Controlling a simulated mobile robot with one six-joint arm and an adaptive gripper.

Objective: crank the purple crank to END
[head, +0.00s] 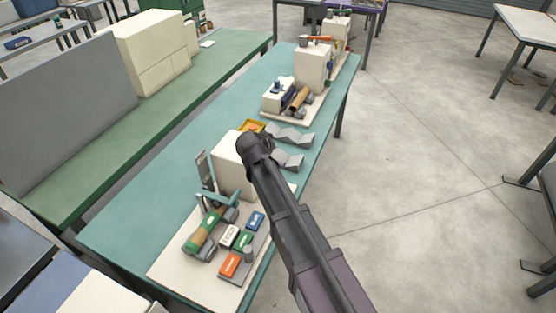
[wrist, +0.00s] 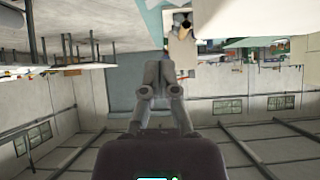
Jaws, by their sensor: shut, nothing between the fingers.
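My gripper (wrist: 160,70) shows in the wrist view with its grey fingers together and nothing between them. In the head view my dark arm reaches over the near winder, and the fingers are not distinguishable there. The near winder has a cream base (head: 170,268), a tall cream box (head: 228,172) and a green and tan roll (head: 203,232). Small orange (head: 229,265), white, green and blue (head: 256,221) blocks sit on it. I cannot make out a purple crank or an END mark. My arm hides part of the box's right side.
The winder stands on a long teal table (head: 122,231). A green bench (head: 62,196) runs along the left. Open floor (head: 430,150) lies to the right.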

